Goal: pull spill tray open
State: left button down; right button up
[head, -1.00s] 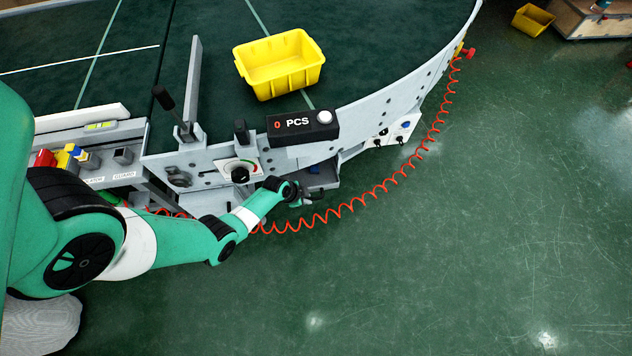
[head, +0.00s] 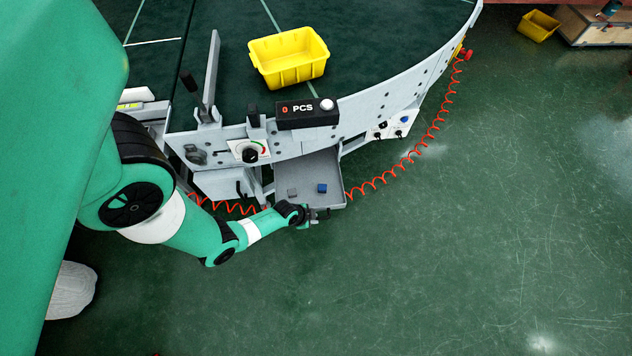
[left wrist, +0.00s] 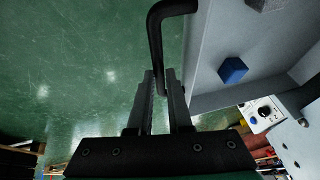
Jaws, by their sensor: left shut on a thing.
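The grey spill tray (head: 318,168) juts out from under the conveyor's front, below the PCS counter. A blue block (head: 322,188) and a small grey block (head: 292,193) lie in it. The blue block also shows in the left wrist view (left wrist: 232,70). My left gripper (head: 318,215) is at the tray's front edge. In the left wrist view its fingers (left wrist: 160,98) are shut on the black bar handle (left wrist: 157,40) of the tray. My right gripper is not in view.
A coiled red hose (head: 392,174) hangs along the conveyor's outer side, close to the tray. A yellow bin (head: 289,72) stands on the conveyor (head: 392,40). The green floor in front of the tray is clear.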

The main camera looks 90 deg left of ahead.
pick_arm(q)
jog(key=c, duration=0.8)
grip_release()
jog(key=shift+c, duration=0.2)
jog(key=p+v, duration=0.7)
jog(key=v, duration=0.4)
jog(key=shift+r+p, duration=0.25)
jog(key=shift+p, duration=0.1)
jog(key=shift+s, duration=0.1)
